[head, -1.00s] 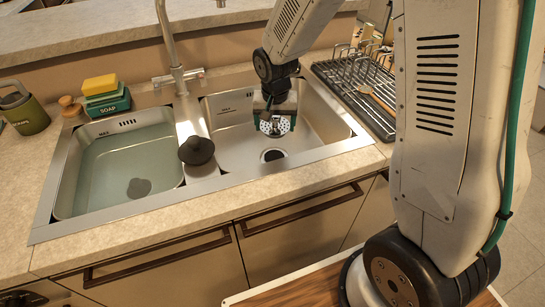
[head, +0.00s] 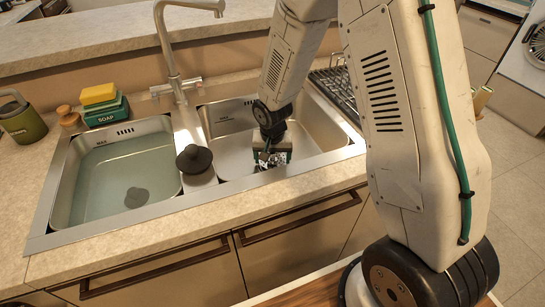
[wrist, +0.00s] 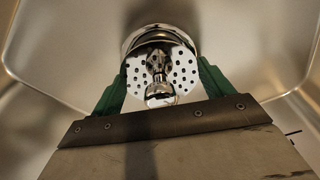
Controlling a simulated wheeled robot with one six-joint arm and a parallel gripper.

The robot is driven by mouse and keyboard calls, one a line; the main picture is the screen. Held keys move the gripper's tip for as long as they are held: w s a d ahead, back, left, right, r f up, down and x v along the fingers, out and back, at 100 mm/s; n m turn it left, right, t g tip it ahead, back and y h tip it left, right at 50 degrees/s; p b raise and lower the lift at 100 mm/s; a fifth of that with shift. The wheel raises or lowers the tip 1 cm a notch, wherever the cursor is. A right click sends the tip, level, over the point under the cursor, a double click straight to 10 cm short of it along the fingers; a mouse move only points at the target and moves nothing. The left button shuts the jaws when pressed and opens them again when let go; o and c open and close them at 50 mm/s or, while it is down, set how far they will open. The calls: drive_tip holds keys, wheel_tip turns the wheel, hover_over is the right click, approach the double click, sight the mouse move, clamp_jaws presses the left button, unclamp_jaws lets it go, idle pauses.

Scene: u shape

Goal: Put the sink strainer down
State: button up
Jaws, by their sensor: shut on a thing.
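The sink strainer (wrist: 180,68) is a shiny metal disc with small holes and a knob. In the wrist view it sits between the green fingers of my gripper (wrist: 160,88), which is shut on it. In the head view my gripper (head: 271,157) is low in the right basin (head: 232,152), and the strainer is mostly hidden there. In the wrist view a round metal drain rim (wrist: 130,38) shows just behind the strainer, partly covered by it. I cannot tell whether the strainer touches the drain.
The left basin (head: 88,190) holds water. A dark round stopper (head: 194,158) rests on the divider between the basins. The faucet (head: 165,45) stands behind. A soap box (head: 107,112), yellow sponge (head: 99,94) and green canister (head: 22,122) are at left. A dish rack (head: 338,88) is at right.

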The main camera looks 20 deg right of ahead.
drive_tip(key=shift+s+f, duration=0.1)
drive_tip(key=shift+f, duration=0.4)
drive_tip(key=o, duration=1)
drive_tip(key=shift+a+f, duration=0.1)
drive_tip(key=shift+a, duration=0.05)
drive_tip(key=shift+c, duration=0.2)
drive_tip(key=shift+s, duration=0.1)
drive_tip(key=shift+s+d+f, duration=0.1)
drive_tip(key=shift+d, duration=0.15)
